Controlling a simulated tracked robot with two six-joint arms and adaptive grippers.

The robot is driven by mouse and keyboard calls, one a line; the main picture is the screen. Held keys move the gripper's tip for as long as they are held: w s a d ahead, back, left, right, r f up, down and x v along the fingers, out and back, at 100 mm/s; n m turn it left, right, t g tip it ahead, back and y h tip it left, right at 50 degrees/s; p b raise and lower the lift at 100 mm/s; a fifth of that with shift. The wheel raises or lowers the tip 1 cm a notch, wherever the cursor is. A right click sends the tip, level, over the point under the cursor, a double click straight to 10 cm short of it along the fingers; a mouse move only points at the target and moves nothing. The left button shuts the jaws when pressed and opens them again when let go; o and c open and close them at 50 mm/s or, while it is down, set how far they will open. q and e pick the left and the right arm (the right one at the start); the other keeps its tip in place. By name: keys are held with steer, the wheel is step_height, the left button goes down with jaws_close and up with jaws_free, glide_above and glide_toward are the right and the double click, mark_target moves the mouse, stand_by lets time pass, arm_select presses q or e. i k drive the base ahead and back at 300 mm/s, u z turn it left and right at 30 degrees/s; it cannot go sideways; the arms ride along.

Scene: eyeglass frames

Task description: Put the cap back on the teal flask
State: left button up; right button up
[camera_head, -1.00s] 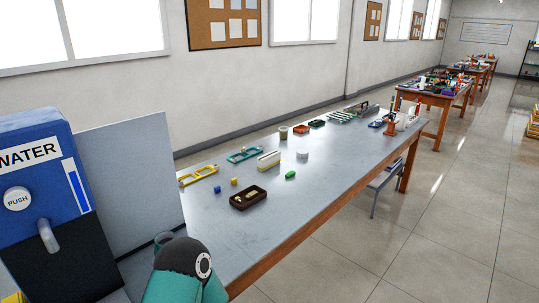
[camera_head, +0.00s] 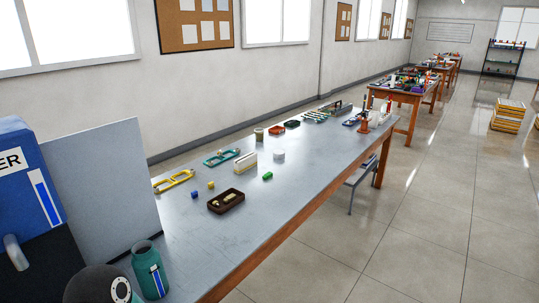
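The teal flask (camera_head: 151,275) stands upright at the near left of the table, in front of the grey panel. It has a blue and white label, and its mouth looks open and dark with no cap on it. I cannot pick out the flask's cap in view. A dark rounded part with a white ring, which looks like a joint of my own arm, shows at the bottom left and hides part of the area beside the flask. Neither gripper is in view.
A blue water dispenser (camera_head: 25,190) and a grey panel (camera_head: 100,170) stand at the left. Further along the table (camera_head: 225,230) lie a brown tray (camera_head: 226,201), yellow frames (camera_head: 174,181), teal frames (camera_head: 221,157), a white round piece (camera_head: 278,155) and small blocks. The near table top is clear.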

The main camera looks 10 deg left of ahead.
mark_target(147, 265)
steer(key=u, duration=0.05)
steer(key=i, duration=0.9)
steer(key=u, duration=0.25)
steer(key=k, duration=0.45)
steer(key=z, duration=1.8)
steer(key=i, duration=0.15)
steer(key=u, duration=4.05)
steer(key=k, duration=0.65)
steer(key=z, duration=0.5)
steer(key=i, duration=0.25)
steer(key=z, duration=0.15)
